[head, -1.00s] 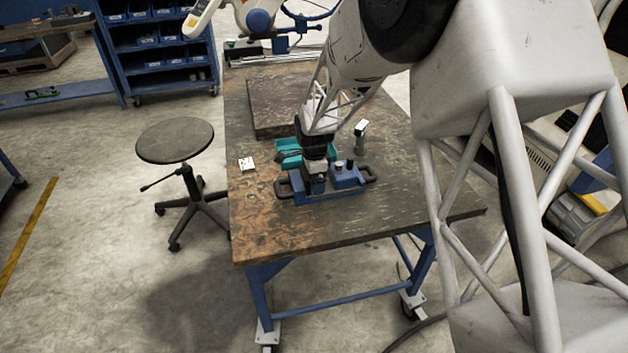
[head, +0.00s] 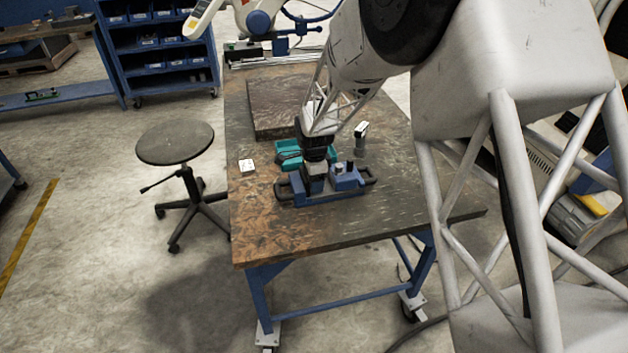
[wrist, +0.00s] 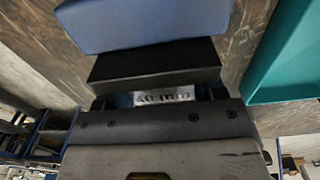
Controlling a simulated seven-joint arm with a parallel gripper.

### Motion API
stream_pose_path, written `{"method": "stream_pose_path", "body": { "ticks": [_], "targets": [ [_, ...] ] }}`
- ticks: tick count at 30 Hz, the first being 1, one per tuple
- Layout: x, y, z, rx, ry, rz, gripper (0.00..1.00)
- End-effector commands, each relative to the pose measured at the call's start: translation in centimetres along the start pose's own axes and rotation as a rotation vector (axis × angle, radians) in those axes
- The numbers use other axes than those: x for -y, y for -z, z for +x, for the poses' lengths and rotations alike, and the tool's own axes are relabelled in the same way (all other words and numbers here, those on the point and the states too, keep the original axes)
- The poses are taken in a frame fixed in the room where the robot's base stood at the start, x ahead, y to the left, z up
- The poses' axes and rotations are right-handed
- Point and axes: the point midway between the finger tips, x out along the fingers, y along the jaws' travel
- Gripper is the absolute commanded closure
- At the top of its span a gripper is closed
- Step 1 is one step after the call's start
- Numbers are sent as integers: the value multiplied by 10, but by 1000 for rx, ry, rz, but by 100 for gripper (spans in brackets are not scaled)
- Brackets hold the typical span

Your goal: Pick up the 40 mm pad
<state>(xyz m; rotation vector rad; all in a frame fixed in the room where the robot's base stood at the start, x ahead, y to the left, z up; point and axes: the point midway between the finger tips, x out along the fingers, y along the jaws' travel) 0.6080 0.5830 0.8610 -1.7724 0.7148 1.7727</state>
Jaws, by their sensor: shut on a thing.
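My gripper (head: 315,168) points down over a blue holder with dark end handles (head: 347,181) on the workbench. In the wrist view my gripper (wrist: 165,97) has its jaws closed around a small metallic plate lettered "40 mm", the 40 mm pad (wrist: 178,95). Only a narrow strip of the pad shows between a black bar and my grey gripper body; the rest is hidden. The blue part of the holder (wrist: 140,20) is just beyond the black bar. I cannot tell whether the pad is clear of the holder.
A teal bin (head: 321,151) stands just behind the holder; its wall fills the right of the wrist view (wrist: 290,55). A dark flat plate (head: 275,108) lies farther back. The front of the bench (head: 290,230) is clear.

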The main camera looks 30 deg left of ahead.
Motion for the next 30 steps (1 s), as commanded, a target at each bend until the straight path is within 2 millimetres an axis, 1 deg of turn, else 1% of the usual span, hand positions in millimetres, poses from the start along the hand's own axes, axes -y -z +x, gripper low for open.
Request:
{"method": "stream_pose_path", "body": {
  "ticks": [7, 11, 17, 24, 30],
  "targets": [
    [1, 4, -11, 0, 4, 0, 91],
    [1, 4, -24, 0, 4, 0, 91],
    [1, 4, -54, 0, 5, 0, 91],
    [1, 4, -93, 0, 4, 0, 91],
    [0, 6, -118, 0, 2, 1, 91]
  ]
}}
